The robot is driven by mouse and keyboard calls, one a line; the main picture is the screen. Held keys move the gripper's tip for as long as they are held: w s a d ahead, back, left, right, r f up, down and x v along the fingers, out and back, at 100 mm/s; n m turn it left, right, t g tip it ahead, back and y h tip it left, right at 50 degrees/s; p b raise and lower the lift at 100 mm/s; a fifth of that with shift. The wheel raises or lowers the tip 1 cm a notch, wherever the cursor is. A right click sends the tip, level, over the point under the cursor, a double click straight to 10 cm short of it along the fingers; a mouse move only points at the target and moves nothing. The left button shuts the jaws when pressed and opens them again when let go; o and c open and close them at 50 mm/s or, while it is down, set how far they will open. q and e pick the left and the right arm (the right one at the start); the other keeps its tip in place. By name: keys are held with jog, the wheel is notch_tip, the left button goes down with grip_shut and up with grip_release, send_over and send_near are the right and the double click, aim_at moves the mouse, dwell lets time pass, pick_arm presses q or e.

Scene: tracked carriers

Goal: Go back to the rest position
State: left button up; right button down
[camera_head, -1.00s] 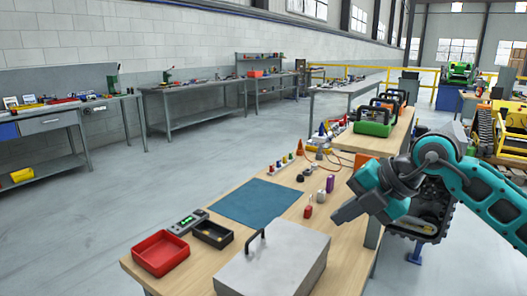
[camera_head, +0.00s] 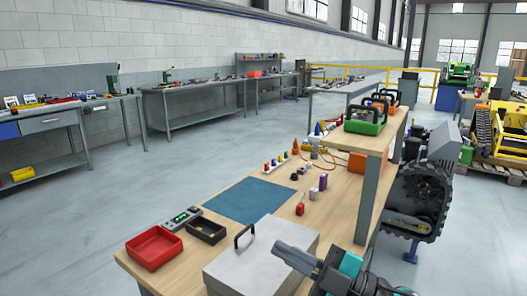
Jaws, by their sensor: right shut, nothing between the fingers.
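My right gripper (camera_head: 280,248) is at the bottom of the head view, with its teal and grey arm coming in from the lower right edge. Its fingers are shut and empty. They point left and overlap the right part of the grey case (camera_head: 235,268) on the wooden table; whether they touch it cannot be told. My left gripper is not in view.
The wooden table (camera_head: 275,236) bears a red tray (camera_head: 154,248), a black tray (camera_head: 207,230), a blue mat (camera_head: 252,200) and several small coloured parts. A raised shelf (camera_head: 395,130) holds cased items. A tracked carrier (camera_head: 425,190) stands at the table's right.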

jog(key=s+d+f+m+t+h, duration=0.1)
jog(key=d+f+m+t+h, duration=0.4)
jog(key=f+m, duration=0.3)
jog(key=s+d+f+m+t+h, duration=0.1)
jog(key=d+f+m+t+h, duration=0.25)
jog(key=f+m+h, duration=0.4)
jog(key=s+d+f+m+g+h, duration=0.2)
jog(key=s+f+g, duration=0.1)
jog(key=s+f, duration=0.3)
jog(key=s+d+f+m+g+h, duration=0.2)
jog(key=s+d+f+m+g, duration=0.1)
jog(key=s+f, duration=0.4)
jog(key=shift+f+g, duration=0.45)
jog(key=shift+f, duration=0.45)
